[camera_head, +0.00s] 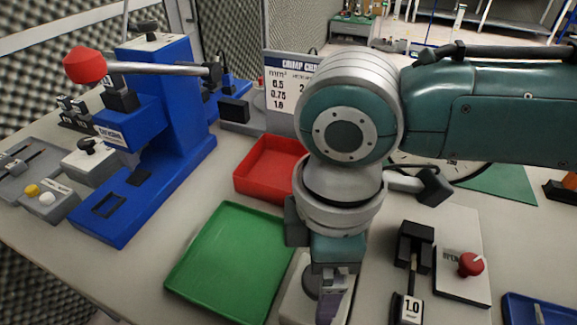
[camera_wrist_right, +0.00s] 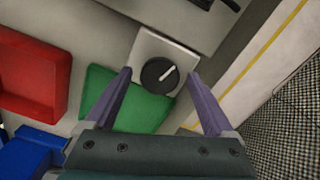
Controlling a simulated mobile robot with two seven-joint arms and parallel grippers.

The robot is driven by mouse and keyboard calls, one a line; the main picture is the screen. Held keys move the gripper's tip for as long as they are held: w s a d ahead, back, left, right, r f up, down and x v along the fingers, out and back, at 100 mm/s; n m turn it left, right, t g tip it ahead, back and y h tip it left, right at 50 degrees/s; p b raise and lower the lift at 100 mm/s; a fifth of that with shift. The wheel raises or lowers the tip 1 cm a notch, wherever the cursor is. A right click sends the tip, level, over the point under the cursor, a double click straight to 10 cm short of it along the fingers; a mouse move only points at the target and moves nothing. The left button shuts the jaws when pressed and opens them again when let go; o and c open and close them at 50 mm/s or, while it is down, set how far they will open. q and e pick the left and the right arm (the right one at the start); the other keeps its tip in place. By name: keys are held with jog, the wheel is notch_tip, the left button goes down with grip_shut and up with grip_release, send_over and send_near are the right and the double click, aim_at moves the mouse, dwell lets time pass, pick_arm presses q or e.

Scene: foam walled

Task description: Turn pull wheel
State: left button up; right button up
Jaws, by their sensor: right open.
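A round black knob (camera_wrist_right: 159,75) with a white pointer line, which looks like the wheel, sits on a pale square base (camera_wrist_right: 150,46). In the head view the base (camera_head: 291,306) is at the bottom centre, mostly hidden by my right gripper. My right gripper (camera_head: 331,308) points down over it from above. In the right wrist view the open purple fingers (camera_wrist_right: 159,76) stand on either side of the knob, with clear gaps. I cannot tell how high they are above it. My left gripper is not in view.
A green tray (camera_head: 228,262) and a red tray (camera_head: 265,166) lie left of the right arm. A blue press (camera_head: 170,110) with a red-ended lever stands at the left. A red knob on a plate (camera_head: 470,264) and a 1.0 block (camera_head: 408,308) are to the right.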

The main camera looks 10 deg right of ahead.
aim_at(321, 277)
notch_tip(321, 277, up, 10)
jog(key=p, duration=0.1)
dwell(0.5)
jog(key=s+a+m+t+y+p, duration=0.2)
jog(key=s+a+m+y, duration=0.2)
jog(key=s+a+m, duration=0.15)
jog(key=s+d+r+m+t+h+p, duration=0.15)
jog(key=s+d+m, duration=0.25)
jog(key=d, duration=0.4)
jog(key=s+d+m+h+p, duration=0.2)
jog(key=s+d+m+h, duration=0.15)
jog(key=d, duration=0.45)
notch_tip(321, 277, up, 36)
jog(key=y+p, duration=0.1)
jog(key=p, duration=3.5)
jog(key=shift+w+a, duration=0.3)
jog(key=shift+a, duration=0.15)
